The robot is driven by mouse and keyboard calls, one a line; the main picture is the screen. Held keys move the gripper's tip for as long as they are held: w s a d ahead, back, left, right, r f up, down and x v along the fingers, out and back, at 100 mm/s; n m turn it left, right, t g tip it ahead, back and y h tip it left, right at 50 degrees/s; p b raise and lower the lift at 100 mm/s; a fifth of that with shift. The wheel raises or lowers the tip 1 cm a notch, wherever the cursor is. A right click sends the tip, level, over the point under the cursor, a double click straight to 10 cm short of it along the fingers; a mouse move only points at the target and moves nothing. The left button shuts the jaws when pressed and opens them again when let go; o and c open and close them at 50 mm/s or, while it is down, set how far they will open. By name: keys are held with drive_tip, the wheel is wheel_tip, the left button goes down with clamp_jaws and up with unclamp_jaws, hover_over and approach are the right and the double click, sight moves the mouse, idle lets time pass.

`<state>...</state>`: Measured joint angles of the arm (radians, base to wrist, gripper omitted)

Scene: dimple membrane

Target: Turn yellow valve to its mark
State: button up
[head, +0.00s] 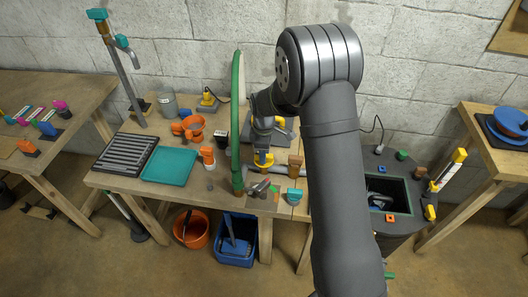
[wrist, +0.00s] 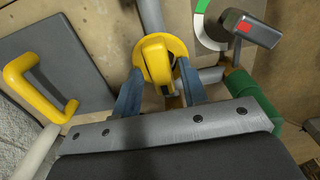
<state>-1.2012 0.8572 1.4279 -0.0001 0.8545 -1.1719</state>
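The yellow valve (wrist: 155,58) shows in the wrist view as a round disk with a raised bar across it, on a grey pipe. In the head view it (head: 263,159) is partly hidden below my gripper. My gripper (wrist: 160,68) has its two blue fingers on either side of the valve's bar, with the bar between them. The fingers are apart; I cannot tell whether either touches the bar. A plate with a white and green arc (wrist: 207,25) lies to the upper right in the wrist view. The valve's own mark is not clear in these frames.
A yellow handle (wrist: 42,85) stands left of the valve in the wrist view. A dark grey tool with a red patch (wrist: 250,30) and a green hose (wrist: 250,100) are close on the right.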

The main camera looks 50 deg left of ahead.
idle(0.3)
wheel_tip(320, 180, up, 17)
drive_tip(key=shift+r, duration=0.2)
idle(0.4)
wheel_tip(320, 180, down, 18)
drive_tip(key=shift+r, duration=0.25)
idle(0.4)
